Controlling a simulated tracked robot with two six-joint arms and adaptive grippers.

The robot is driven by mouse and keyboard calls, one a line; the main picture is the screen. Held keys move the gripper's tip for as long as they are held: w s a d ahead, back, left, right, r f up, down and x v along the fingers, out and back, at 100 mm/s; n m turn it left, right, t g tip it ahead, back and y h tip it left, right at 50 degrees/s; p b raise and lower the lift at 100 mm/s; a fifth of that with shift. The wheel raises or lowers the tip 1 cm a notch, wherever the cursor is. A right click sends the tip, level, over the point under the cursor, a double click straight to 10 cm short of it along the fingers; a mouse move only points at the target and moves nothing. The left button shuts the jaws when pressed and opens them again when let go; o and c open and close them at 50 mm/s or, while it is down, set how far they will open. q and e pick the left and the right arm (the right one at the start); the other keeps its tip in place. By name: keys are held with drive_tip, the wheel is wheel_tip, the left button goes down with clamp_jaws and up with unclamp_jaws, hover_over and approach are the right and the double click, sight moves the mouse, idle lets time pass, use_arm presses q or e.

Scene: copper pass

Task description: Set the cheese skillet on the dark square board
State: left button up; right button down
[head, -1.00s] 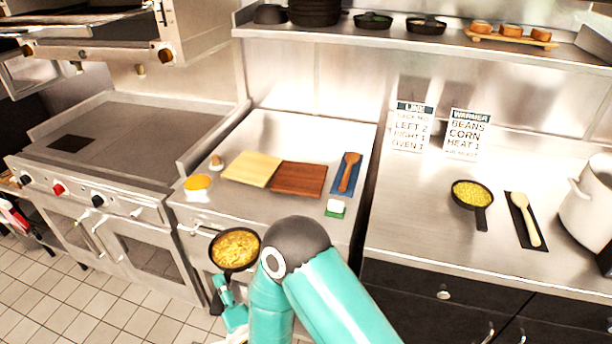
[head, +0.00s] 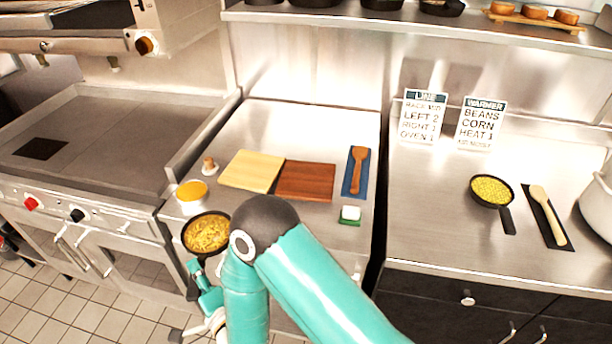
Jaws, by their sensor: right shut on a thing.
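The cheese skillet (head: 207,234) is a black pan with yellow, shredded-looking food in it. It is level, at the front left edge of the counter in the head view. My right gripper (head: 197,272) is shut on its handle, partly hidden by the arm. The dark square board (head: 306,182) is reddish brown and lies flat and bare on the counter, behind and right of the skillet. It touches or nearly touches a pale board (head: 252,171) on its left. My left gripper is not in view.
A yellow-topped tub (head: 191,191) and a small shaker (head: 209,165) stand left of the boards. A corn skillet (head: 491,190) sits on the right counter.

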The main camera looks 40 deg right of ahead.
drive_tip(key=shift+d+r, duration=0.1)
drive_tip(key=shift+r, duration=0.05)
drive_tip(key=shift+d, duration=0.25)
drive_tip(key=shift+w+d+r+h+b, duration=0.1)
drive_tip(key=shift+w+d+h+b, duration=0.2)
drive_tip(key=shift+w+d, duration=0.05)
drive_tip(key=w+d+r+h+b, duration=0.1)
drive_tip(key=w+d, duration=0.1)
drive_tip(key=w+d+r+m+h+b, duration=0.1)
drive_tip(key=w+d+b, duration=0.1)
drive_tip(key=d, duration=0.1)
drive_tip(key=w+d+r+m+b, duration=0.1)
drive_tip(key=w+d+b, duration=0.1)
drive_tip(key=d, duration=0.1)
drive_tip(key=shift+w+d+r+h, duration=0.1)
drive_tip(key=shift+w+r+h, duration=0.25)
drive_tip(key=shift+w+h, duration=0.05)
drive_tip(key=s+d+r+m+h+b, duration=0.25)
drive_tip(key=d+r+b, duration=0.65)
drive_tip(key=d+r, duration=1)
drive_tip(key=shift+n, duration=0.35)
drive_tip(key=shift+w+d+f+b, duration=0.15)
drive_tip(key=shift+d+f, duration=0.1)
drive_tip(key=shift+f, duration=3.35)
drive_tip(key=shift+w+d+f+b, duration=0.15)
drive_tip(key=shift+d+f, duration=0.15)
drive_tip(key=shift+f, duration=3.3)
drive_tip(key=shift+w+d+f+b, duration=0.15)
drive_tip(key=shift+d+f, duration=0.1)
drive_tip(key=shift+f, duration=3.35)
